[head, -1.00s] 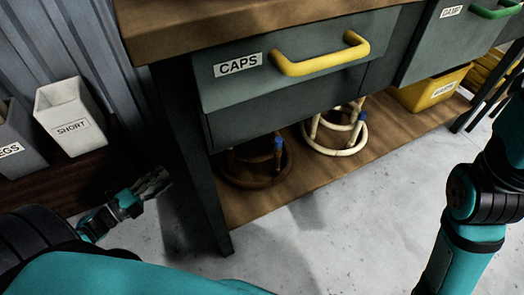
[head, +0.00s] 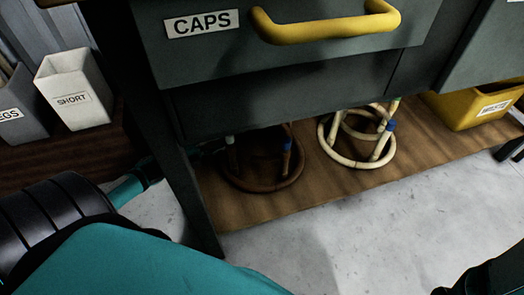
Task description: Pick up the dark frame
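The dark frame (head: 264,187) stands on the lower shelf under the drawer labelled CAPS. Its dark brown ring and an upright with a blue band show; its upper part is in shadow and hidden by the bench front. My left arm reaches behind the bench's front leg. A small teal part of my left gripper (head: 206,148) shows just past the leg, close to the frame's left side. Its fingers are too dark and hidden to tell their state or whether they touch the frame. My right gripper is out of view.
A pale frame (head: 334,153) with blue bands stands right of the dark one. A yellow bin (head: 462,108) is farther right on the shelf (head: 330,207). The bench leg (head: 192,200) stands beside my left arm. White SHORT bin (head: 78,112) is at left.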

